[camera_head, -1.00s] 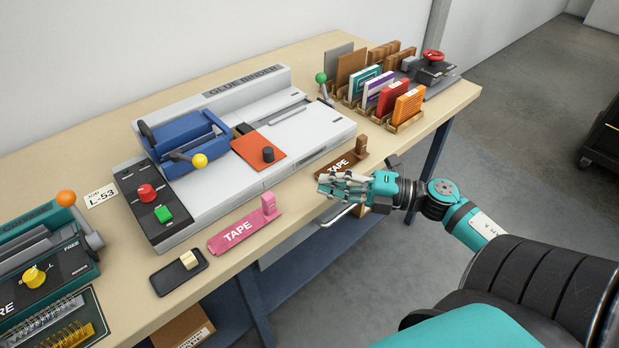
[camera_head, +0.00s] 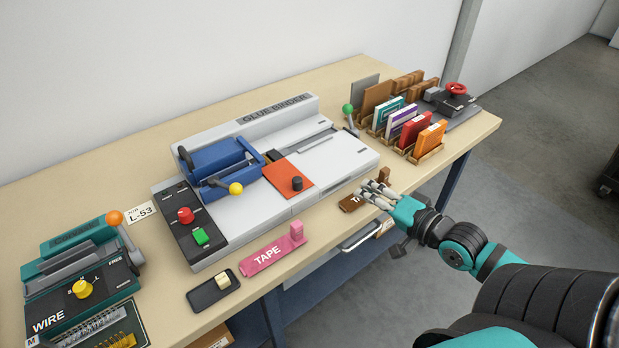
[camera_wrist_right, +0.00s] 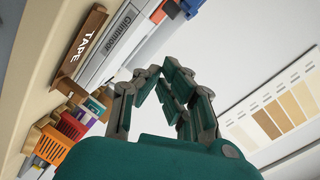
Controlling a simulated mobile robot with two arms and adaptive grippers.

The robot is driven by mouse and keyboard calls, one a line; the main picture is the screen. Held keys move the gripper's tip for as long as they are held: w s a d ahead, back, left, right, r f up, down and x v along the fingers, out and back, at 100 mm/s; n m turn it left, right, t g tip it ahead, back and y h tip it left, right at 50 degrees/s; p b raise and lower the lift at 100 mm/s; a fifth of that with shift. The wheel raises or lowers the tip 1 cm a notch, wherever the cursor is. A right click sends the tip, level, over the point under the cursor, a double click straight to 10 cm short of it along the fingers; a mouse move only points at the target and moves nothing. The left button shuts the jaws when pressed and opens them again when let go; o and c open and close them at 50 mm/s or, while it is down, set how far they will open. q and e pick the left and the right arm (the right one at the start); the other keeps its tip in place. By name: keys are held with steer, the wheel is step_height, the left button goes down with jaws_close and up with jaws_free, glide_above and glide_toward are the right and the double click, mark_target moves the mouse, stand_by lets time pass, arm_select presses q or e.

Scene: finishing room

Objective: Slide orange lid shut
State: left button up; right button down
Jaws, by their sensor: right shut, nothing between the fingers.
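The orange lid (camera_head: 288,179) is a flat plate with a black knob (camera_head: 297,184), on the grey top of the glue binder (camera_head: 337,170). A dark opening shows at the lid's upper left edge, beside the blue clamp (camera_head: 222,162). My right gripper (camera_head: 366,189) is shut and empty, at the table's front edge by the brown tape holder, to the right of the lid and apart from it. In the right wrist view its fingers (camera_wrist_right: 160,75) close toward each other, with the binder's side (camera_wrist_right: 115,45) beyond. My left gripper is not in view.
The brown tape holder (camera_head: 352,203) lies partly behind my right gripper. A pink tape holder (camera_head: 268,257) and a black phone-like block (camera_head: 210,294) lie in front of the binder. Racked colour samples (camera_head: 430,138) stand to the right, a teal wire binder (camera_head: 75,270) to the left.

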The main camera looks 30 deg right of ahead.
steer(key=s+a+f+m+g, duration=0.1)
steer(key=a+m, duration=0.2)
steer(key=m+y+p, duration=0.1)
steer(key=p, duration=0.1)
glide_toward(297, 173)
steer(key=a, duration=0.1)
steer(key=w+a, duration=0.1)
steer(key=shift+a+f+g, duration=0.15)
steer(key=shift+a+g, duration=0.1)
steer(key=shift+g, duration=0.15)
steer(key=w, duration=0.6)
steer(key=shift+w+a+p, duration=0.25)
steer(key=shift+w+p, duration=0.1)
